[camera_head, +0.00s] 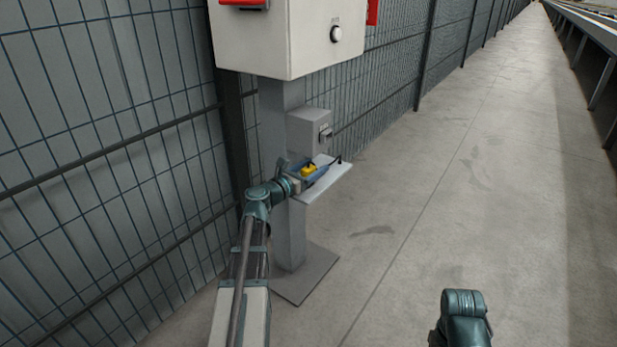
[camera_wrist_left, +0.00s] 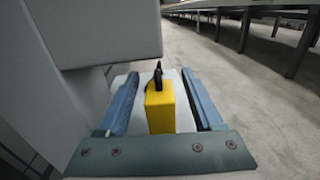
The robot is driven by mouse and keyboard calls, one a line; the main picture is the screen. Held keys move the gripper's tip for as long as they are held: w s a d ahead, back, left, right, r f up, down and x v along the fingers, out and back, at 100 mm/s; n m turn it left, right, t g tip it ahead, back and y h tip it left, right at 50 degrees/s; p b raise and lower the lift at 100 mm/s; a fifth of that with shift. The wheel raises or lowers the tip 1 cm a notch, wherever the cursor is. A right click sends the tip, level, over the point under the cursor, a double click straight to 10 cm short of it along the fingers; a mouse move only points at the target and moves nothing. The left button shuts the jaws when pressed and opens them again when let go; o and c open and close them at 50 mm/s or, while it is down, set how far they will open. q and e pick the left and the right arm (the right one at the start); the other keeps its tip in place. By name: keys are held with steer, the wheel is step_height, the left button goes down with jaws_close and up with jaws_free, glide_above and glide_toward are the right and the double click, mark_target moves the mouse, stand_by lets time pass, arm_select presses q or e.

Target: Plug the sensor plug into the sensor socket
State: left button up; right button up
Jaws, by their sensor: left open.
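The sensor plug, a yellow block (camera_head: 308,169) with a black part at its far end, is at the small shelf on the post. In the left wrist view the yellow plug (camera_wrist_left: 160,108) is between the two blue fingers of my left gripper (camera_wrist_left: 160,76), with a gap on each side. My left gripper (camera_head: 317,171) is open and reaches over the shelf from the left. The likely sensor socket (camera_head: 326,134) is on the front of a small grey box above the shelf. The socket's opening is too small to make out. My right gripper is not in view.
The light shelf (camera_head: 335,182) sticks out from a grey post (camera_head: 291,238) on a floor plate (camera_head: 305,274). A large white cabinet (camera_head: 285,40) hangs above. A mesh fence (camera_head: 120,150) runs behind. The concrete floor (camera_head: 480,190) to the right is clear.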

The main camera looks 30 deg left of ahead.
arm_select(q)
steer(key=shift+w, duration=0.5)
steer(key=shift+s, duration=0.1)
jaws_close()
steer(key=shift+r, duration=0.1)
